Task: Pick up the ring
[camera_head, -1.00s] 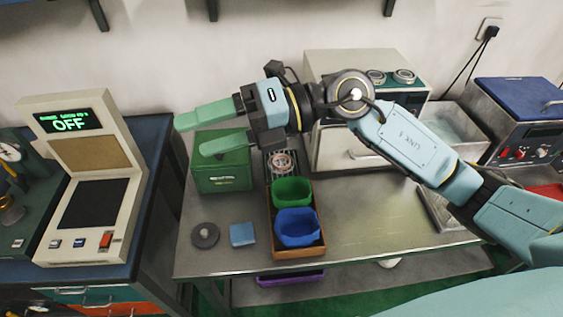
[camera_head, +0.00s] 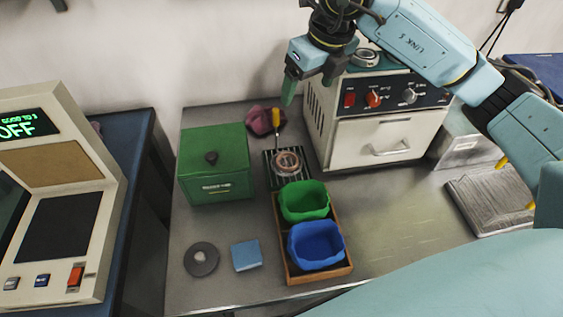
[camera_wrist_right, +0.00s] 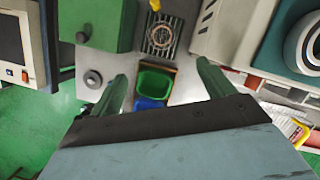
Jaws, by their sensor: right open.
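A copper-and-grey bearing ring (camera_head: 288,162) lies on a dark slatted rack (camera_head: 273,180) behind the green bin. In the right wrist view the ring (camera_wrist_right: 160,37) sits on the rack, ahead of the fingertips. A flat dark grey disc with a raised centre (camera_head: 201,259) lies on the table at the front left. My right gripper (camera_head: 308,88) is above and behind the ring in the head view, pointing down. Its green fingers (camera_wrist_right: 163,82) are spread and empty in the wrist view. My left gripper is not in view.
A green bin (camera_head: 304,213) and a blue bin (camera_head: 328,263) sit in a wooden tray (camera_head: 290,278). A green box (camera_head: 214,178) stands left of the rack, a white oven (camera_head: 372,142) right. A yellow-handled tool (camera_head: 276,125) and maroon cloth (camera_head: 258,120) lie behind.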

